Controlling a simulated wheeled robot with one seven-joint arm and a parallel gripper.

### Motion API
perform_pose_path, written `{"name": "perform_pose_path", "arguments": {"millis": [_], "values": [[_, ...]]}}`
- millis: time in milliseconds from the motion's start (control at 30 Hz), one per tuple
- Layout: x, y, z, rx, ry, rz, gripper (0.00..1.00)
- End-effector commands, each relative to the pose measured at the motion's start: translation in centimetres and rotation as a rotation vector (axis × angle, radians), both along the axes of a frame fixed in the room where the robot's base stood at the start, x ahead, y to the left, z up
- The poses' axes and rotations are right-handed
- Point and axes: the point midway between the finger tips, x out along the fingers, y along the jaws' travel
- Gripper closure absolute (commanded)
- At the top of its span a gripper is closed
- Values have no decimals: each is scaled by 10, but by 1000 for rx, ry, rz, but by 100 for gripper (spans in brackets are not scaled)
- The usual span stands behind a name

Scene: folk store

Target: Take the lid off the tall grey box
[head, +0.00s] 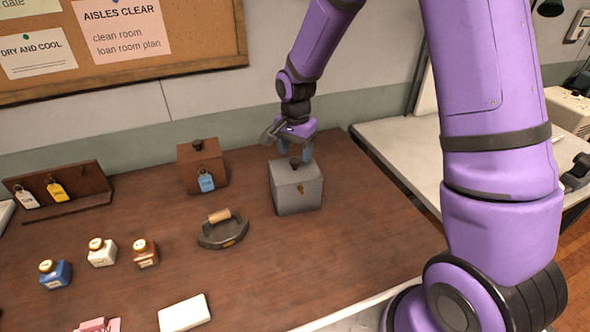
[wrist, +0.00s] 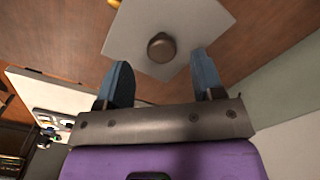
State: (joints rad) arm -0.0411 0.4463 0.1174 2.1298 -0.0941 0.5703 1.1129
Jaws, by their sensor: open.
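The tall grey box (head: 297,196) stands upright on the brown table near its back right. Its grey lid (head: 292,172) is on it, with a dark round knob (head: 296,162) on top. In the wrist view the lid (wrist: 185,25) shows from above, with the knob (wrist: 161,46) just beyond the fingertips and roughly midway between them. My gripper (head: 294,152) is above the box, pointing down. In the wrist view my gripper (wrist: 162,68) is open, with two blue-grey fingers apart and nothing between them. Whether a finger touches the lid I cannot tell.
A brown box (head: 202,168) with a blue tag stands left of the grey box. A flat iron (head: 223,232) lies in front, left. Several small bottles (head: 102,252) and a tag rack (head: 62,190) are further left. The table's right part is clear.

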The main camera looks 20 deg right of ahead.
Motion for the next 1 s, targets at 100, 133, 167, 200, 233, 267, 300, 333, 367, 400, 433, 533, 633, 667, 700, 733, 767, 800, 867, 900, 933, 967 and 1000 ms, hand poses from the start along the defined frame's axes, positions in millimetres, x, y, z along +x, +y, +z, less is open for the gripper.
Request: {"name": "perform_pose_path", "arguments": {"millis": [100,133,167,200,233,267,300,333,367,400,433,533,633,667,700,733,767,800,867,900,933,967,1000], "values": [[1,1,-19,0,4,-1,38],[1,1,-23,0,3,-1,38],[1,1,-26,0,3,-1,38],[1,1,-31,0,4,0,38],[1,1,-33,0,2,0,38],[2,1,-35,0,1,0,38],[2,1,-37,0,0,0,38],[2,1,-37,0,0,-1,38],[2,1,-38,1,-1,-1,38],[2,1,-38,1,-1,-1,38],[2,1,-38,1,-1,-1,38],[2,1,-38,1,-1,-1,38],[2,1,-38,1,-1,-1,57],[2,1,-38,1,-1,-1,64],[2,1,-38,0,0,-1,73],[2,1,-38,1,-1,-1,80],[2,1,-38,1,-1,-1,87],[2,1,-38,1,-1,-1,91],[2,1,-38,1,-1,0,91],[2,1,-38,1,-1,0,91],[2,1,-38,1,-1,-1,91],[2,1,-38,1,-1,-1,91],[2,1,-38,1,-1,0,91]]}}
